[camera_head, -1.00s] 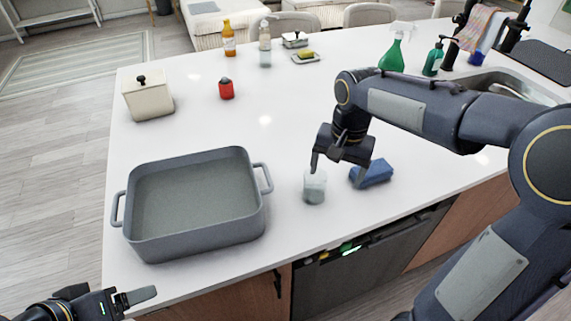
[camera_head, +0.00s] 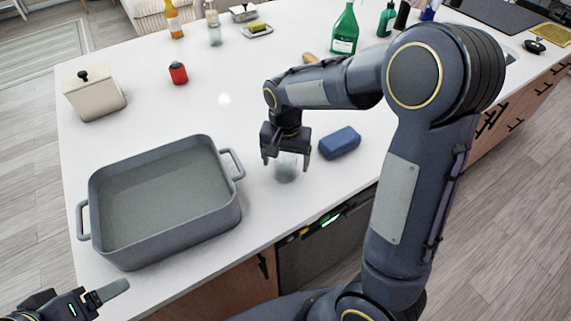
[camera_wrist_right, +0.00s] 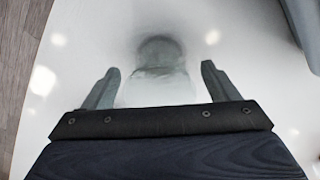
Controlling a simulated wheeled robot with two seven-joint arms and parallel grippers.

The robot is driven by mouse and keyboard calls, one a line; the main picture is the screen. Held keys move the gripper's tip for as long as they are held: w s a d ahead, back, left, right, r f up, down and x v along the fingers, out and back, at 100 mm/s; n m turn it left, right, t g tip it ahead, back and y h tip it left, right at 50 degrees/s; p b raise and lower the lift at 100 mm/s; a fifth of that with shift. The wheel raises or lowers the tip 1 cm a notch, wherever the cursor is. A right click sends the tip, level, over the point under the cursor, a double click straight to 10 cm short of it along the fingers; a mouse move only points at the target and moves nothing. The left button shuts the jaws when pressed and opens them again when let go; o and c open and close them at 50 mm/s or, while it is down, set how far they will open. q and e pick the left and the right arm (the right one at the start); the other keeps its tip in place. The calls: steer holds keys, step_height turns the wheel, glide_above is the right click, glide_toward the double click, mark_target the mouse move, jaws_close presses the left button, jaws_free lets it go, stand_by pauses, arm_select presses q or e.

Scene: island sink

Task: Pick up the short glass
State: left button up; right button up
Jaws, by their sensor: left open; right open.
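The short glass (camera_head: 286,169) is clear and stands upright on the white counter, right of the grey roasting pan. My right gripper (camera_head: 286,160) is open and points down over it, with a finger on either side of its upper part in the head view. In the right wrist view the glass (camera_wrist_right: 160,60) shows between and beyond the two open fingers of the right gripper (camera_wrist_right: 158,82). I cannot tell whether the fingers touch it. My left gripper (camera_head: 104,296) is open and empty at the lower left, near the counter's front edge.
The grey pan (camera_head: 165,190) with two handles stands close on the left. A blue sponge (camera_head: 337,142) lies just right of the right gripper. A beige lidded pot (camera_head: 93,95), a red shaker (camera_head: 178,73) and a green bottle (camera_head: 345,30) stand farther back. The counter's middle is clear.

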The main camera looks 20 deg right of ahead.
steer(key=shift+c, duration=0.2)
steer(key=c, duration=1.1)
steer(key=shift+r, duration=0.15)
